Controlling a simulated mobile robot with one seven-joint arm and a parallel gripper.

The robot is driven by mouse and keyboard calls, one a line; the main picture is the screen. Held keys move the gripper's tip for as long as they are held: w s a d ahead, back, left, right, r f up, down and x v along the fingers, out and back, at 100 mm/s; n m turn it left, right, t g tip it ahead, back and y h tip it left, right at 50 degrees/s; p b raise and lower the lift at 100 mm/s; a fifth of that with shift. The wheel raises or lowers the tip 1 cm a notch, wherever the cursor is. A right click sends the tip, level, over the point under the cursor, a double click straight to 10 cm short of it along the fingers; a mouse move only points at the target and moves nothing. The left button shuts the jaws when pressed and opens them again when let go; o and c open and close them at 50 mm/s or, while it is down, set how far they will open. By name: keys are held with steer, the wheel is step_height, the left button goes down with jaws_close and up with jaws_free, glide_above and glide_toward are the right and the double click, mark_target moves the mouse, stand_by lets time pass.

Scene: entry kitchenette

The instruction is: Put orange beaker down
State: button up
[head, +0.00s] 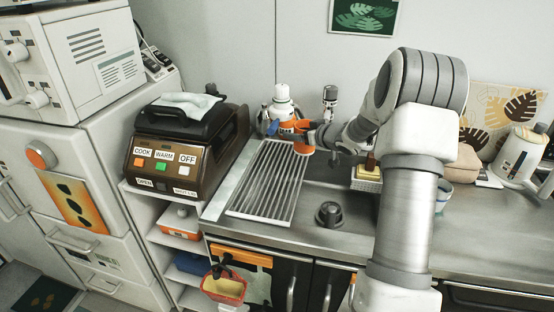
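The orange beaker (303,142) is at the back of the counter in the head view, by the far right corner of the ribbed drainer (268,185). My gripper (308,137) reaches in from the right at the beaker's height, and its end meets the beaker in the picture. The fingers are small and partly hidden by the beaker and my wrist. I cannot tell whether they are closed on it. The beaker looks roughly upright; whether its base touches the drainer or counter is unclear.
A dark-topped bottle (330,97) stands near the wall. A brown cooker (187,145) is left of the drainer. A black knob-like object (329,213) sits on the front counter. Most drainer ribs are clear.

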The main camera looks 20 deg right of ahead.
steer(key=w+a+f, duration=0.1)
steer(key=a, duration=0.1)
steer(key=w+a+f+b, duration=0.1)
steer(key=a+f, duration=0.1)
steer(key=w+a+f+b, duration=0.1)
steer(key=w+a, duration=0.1)
steer(key=shift+a+f, duration=0.1)
steer(key=shift+f, duration=0.15)
steer(key=shift+f+b, duration=0.55)
steer(key=shift+f, duration=1.4)
steer(key=shift+f, duration=0.1)
steer(key=shift+f, duration=0.15)
steer(key=o, duration=1.2)
steer(key=shift+r, duration=0.3)
steer(key=p+v, duration=0.1)
steer(key=v, duration=1.1)
